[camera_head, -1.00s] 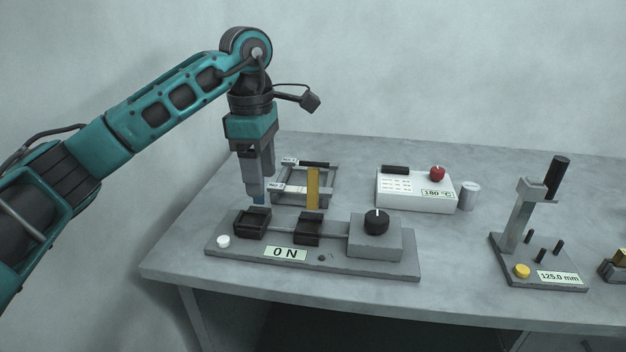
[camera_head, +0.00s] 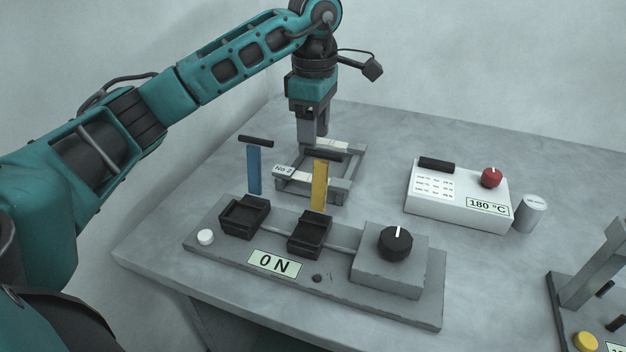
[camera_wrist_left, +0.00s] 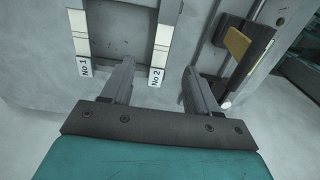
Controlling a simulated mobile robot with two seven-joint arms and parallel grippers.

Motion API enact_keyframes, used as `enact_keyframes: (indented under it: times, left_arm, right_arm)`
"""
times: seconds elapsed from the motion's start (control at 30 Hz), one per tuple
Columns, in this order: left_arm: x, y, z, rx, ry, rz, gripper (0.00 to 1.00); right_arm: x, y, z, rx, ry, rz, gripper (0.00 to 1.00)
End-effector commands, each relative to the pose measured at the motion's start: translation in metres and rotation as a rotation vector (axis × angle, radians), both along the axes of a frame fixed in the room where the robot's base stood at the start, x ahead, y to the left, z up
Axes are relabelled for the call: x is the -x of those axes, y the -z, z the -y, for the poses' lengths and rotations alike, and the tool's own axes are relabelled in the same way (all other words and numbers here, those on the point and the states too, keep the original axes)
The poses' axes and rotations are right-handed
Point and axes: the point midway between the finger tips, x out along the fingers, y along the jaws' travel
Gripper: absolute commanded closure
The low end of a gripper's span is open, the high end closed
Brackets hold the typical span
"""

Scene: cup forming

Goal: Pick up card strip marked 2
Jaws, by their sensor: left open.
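The card strip marked 2 is a pale strip lying along one side of a grey frame. Its No 2 label (camera_head: 284,170) shows in the head view, and the strip (camera_wrist_left: 163,38) shows in the wrist view. A similar strip marked No 1 (camera_wrist_left: 79,35) lies on the opposite side. My left gripper (camera_head: 312,136) is over the frame, pointing down, open and empty. In the wrist view its fingertips (camera_wrist_left: 158,68) lie on either side of the No 2 label end. My right gripper is out of view.
The force tester (camera_head: 205,262), reading 0 N, stands in front of the frame. An upright blue strip (camera_head: 253,170) and yellow strip (camera_head: 320,187) rise at its clamps. A white 180 °C box (camera_head: 460,208) and a metal cylinder (camera_head: 530,213) stand to the right.

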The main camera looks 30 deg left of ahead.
Motion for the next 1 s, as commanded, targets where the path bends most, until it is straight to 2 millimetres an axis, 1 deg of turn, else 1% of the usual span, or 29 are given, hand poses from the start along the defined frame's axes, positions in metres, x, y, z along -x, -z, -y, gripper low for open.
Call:
enact_keyframes:
  times: [0.03, 0.1, 0.27, 0.37, 0.5, 0.6, 0.7, 0.9, 1.0]
  left_arm:
    - [0.001, 0.01, 0.0, -0.001, 0.001, -0.002, 0.4]
    - [0.0, 0.019, 0.0, 0.0, 0.001, -0.001, 0.4]
    - [0.001, 0.029, -0.001, 0.0, 0.001, 0.0, 0.4]
    - [0.003, 0.041, -0.002, 0.0, 0.001, -0.001, 0.4]
    - [0.007, 0.063, -0.004, 0.0, 0.001, -0.001, 0.4]
    - [0.006, 0.074, -0.004, 0.0, 0.001, -0.001, 0.4]
    - [0.006, 0.078, -0.004, 0.001, 0.0, 0.002, 0.4]
    - [0.006, 0.078, -0.004, 0.001, 0.001, 0.002, 0.4]
    - [0.006, 0.078, -0.004, 0.001, 0.001, 0.002, 0.49]
  right_arm:
    - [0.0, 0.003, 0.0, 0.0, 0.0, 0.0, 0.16]
    - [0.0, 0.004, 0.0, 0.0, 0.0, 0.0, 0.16]
    - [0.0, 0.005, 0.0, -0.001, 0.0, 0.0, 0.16]
    - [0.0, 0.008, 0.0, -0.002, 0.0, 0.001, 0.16]
    - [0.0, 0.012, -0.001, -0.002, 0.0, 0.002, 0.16]
    - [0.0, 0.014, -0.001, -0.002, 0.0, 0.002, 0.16]
    - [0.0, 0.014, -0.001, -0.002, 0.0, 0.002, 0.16]
    - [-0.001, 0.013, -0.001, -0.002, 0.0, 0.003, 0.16]
    - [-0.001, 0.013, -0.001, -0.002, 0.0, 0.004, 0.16]
